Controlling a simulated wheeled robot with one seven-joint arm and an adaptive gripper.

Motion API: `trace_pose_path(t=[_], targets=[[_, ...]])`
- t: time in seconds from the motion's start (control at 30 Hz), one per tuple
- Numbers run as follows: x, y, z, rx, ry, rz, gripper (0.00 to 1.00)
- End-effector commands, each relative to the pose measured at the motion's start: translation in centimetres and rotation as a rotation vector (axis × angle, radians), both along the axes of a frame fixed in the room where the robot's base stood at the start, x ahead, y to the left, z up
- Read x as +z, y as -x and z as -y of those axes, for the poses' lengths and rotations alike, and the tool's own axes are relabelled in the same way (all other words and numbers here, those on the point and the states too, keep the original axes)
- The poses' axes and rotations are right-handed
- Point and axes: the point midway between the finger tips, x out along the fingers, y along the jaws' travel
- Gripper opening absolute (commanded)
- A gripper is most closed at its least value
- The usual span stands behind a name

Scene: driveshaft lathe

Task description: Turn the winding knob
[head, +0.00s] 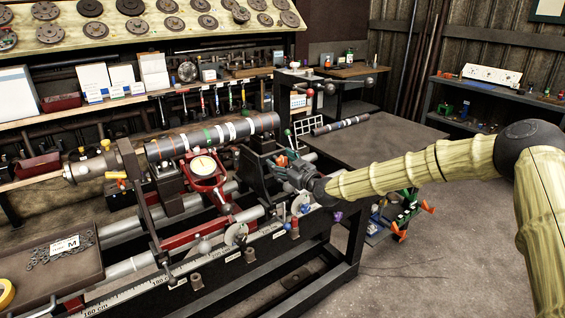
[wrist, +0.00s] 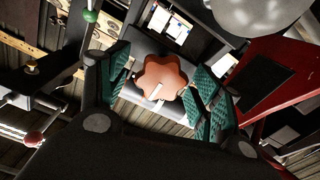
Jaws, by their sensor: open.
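The winding knob is an orange-red lobed knob (wrist: 165,76) with a white mark on its face, in the middle of the wrist view. In the head view a small orange patch of it (head: 282,160) shows at the right end of the lathe, partly hidden by the fingers. My gripper (head: 285,166) reaches in from the right. In the wrist view its green ribbed finger pads stand on both sides of the knob. The gripper is open, with a gap visible on the left side; I cannot tell if the right pad touches the knob.
A tray (head: 45,270) stands at the front left. A dark table (head: 385,146) stands behind my arm. In the wrist view a green-ball lever (wrist: 90,16) and a red-ball lever (wrist: 33,139) are at left.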

Motion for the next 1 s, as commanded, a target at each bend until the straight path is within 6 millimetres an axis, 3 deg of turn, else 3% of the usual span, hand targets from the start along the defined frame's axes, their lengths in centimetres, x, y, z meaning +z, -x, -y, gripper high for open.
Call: trace_pose_path(t=[0.07,0.3,0.67,1.0], targets=[[0.01,0.0,0.03,0.0,0.0,0.0,0.63],[0.01,0.02,0.06,-0.001,0.0,0.0,0.19],[-0.16,0.0,0.13,-0.001,-0.032,-0.023,0.19],[-0.42,-0.08,0.26,-0.001,-0.212,-0.151,0.19]])
